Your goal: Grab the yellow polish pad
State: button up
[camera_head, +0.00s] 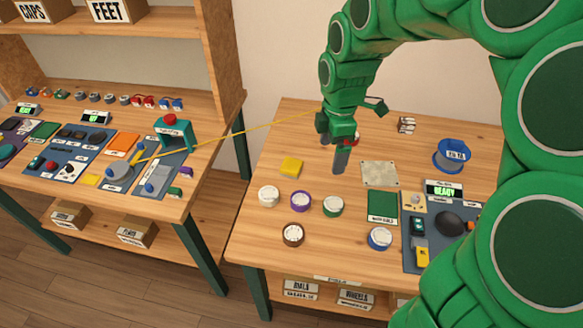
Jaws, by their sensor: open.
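A small yellow pad (291,167) lies flat on the right table (262,222), toward its back left. My green arm reaches down from the upper right. My gripper (341,160) points down over the table, to the right of the yellow pad and apart from it. It is open with nothing visible in it; its fingers overlap in this view, and its height above the table is hard to tell. Another small yellow piece (90,180) lies on the left table (177,210).
White, purple, green, brown and blue-rimmed round parts stand in front of the pad. A pale square plate (380,173) lies right of my gripper, with a blue tub (452,154) beyond. A thin yellow line (250,129) runs from the left table toward my gripper.

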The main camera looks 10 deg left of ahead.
jog(key=w+a+f+n, duration=0.6)
jog(key=w+a, duration=0.1)
jog(key=n, duration=0.5)
send_over(291, 164)
jog(key=shift+t, duration=0.3)
jog(key=f, duration=0.6)
jog(key=shift+s+d+f, duration=0.25)
jog(key=shift+w+a+f+n, duration=0.15)
jog(key=shift+f+n, duration=0.25)
jog(key=shift+f, duration=3.85)
jog(key=c, duration=1.1)
